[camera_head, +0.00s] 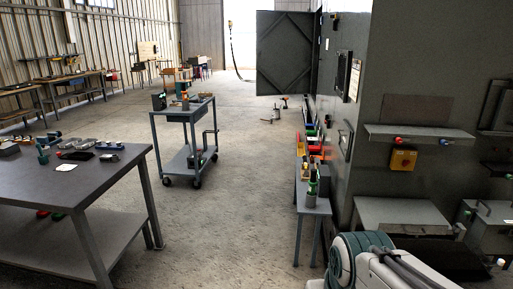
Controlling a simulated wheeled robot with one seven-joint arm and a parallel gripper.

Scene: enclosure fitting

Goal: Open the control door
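A tall dark door leaf (284,55) with diagonal bracing stands swung out at the far end of a long grey enclosure (410,60) on the right. I cannot tell whether this leaf is the control door. The enclosure's near face carries a flat grey panel (416,108) above a shelf-like ledge (420,131), with a yellow box with a red knob (403,159) below. A dark framed panel (497,103) is cut off at the right edge. My arm shows at the bottom right; my gripper is not in view.
A grey workbench (110,175) with tools stands at left, and a wheeled cart (178,112) stands beyond it. A narrow bench (312,207) with coloured bins stands along the enclosure. The concrete floor (235,190) between them is mostly clear.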

